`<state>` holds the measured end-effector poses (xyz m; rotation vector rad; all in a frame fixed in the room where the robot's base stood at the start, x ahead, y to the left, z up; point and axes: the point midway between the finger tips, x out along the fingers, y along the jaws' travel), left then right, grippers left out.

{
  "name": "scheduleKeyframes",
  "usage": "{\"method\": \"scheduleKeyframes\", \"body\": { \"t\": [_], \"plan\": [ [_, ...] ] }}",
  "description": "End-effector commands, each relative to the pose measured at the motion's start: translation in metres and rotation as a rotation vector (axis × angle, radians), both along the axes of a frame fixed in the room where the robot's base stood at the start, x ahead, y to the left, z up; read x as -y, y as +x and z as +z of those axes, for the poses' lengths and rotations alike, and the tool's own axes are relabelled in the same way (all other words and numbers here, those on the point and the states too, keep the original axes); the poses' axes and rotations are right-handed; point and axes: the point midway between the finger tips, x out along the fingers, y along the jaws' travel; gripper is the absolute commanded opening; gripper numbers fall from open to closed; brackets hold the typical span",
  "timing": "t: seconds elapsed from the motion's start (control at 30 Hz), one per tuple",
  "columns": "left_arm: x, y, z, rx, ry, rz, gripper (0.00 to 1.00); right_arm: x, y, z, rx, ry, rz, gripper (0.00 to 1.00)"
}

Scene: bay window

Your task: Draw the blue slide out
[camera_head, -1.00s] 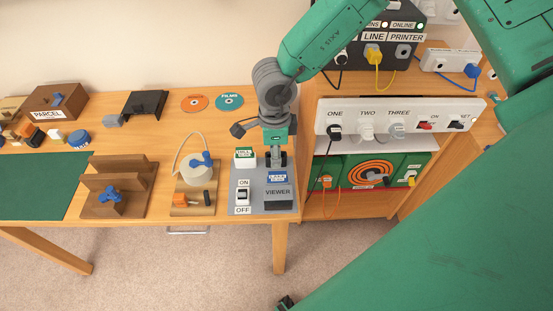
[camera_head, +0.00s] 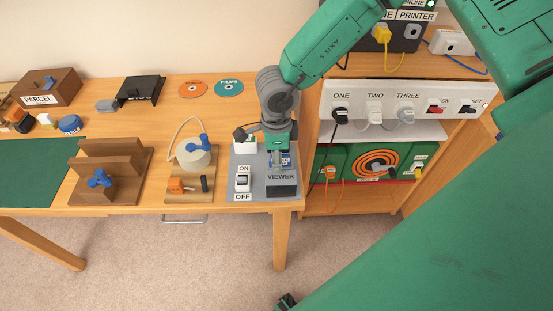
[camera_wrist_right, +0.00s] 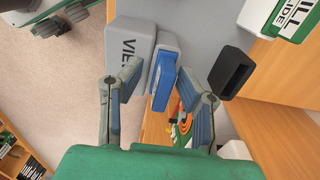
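The blue slide (camera_wrist_right: 163,82) stands at the grey viewer (camera_head: 281,178). It is mostly hidden behind my right gripper in the head view, where a bit of blue (camera_head: 287,160) shows. My right gripper (camera_head: 279,160) points down over the back of the viewer. In the right wrist view its two fingers (camera_wrist_right: 158,92) are apart, with the slide between them and visible space on both sides. The viewer's lettered block (camera_wrist_right: 134,55) is beside the slide there.
A green-labelled white hill slide (camera_head: 244,146) stands left of my gripper, with an on/off switch (camera_head: 243,182) in front. A dark hollow block (camera_wrist_right: 232,72) is close to one finger. The socket shelf (camera_head: 400,102) is right.

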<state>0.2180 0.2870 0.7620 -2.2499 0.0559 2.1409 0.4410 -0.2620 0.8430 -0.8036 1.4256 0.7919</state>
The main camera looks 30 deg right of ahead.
Motion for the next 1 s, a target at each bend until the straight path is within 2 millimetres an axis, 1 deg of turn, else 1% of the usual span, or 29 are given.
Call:
{"method": "scheduleKeyframes", "body": {
  "t": [0.23, 0.27, 0.3, 0.33, 0.63, 1.0],
  "plan": [
    [0.0002, -0.0002, 0.0000, 0.000, 0.000, -0.001, 0.40, 0.0058, 0.0001, -0.0025, 0.000, 0.006, -0.004, 0.31],
    [0.0003, -0.0002, 0.0000, 0.000, 0.000, -0.001, 0.40, 0.0057, 0.0001, -0.0025, 0.000, 0.006, -0.004, 0.20],
    [0.0004, -0.0002, 0.0000, 0.000, -0.001, -0.001, 0.40, 0.0054, 0.0001, -0.0025, 0.000, 0.006, -0.004, 0.06],
    [0.0004, -0.0002, 0.0000, 0.000, -0.001, -0.001, 0.40, 0.0049, 0.0002, -0.0024, 0.000, 0.005, -0.003, 0.00],
    [0.0003, -0.0002, 0.0006, 0.000, 0.000, -0.001, 0.40, 0.0016, 0.0008, -0.0009, -0.001, -0.004, -0.003, 0.00],
    [0.0002, -0.0001, 0.0063, 0.000, 0.000, -0.001, 0.40, 0.0006, 0.0010, 0.0039, 0.003, 0.007, -0.001, 0.00]
  ]
}}
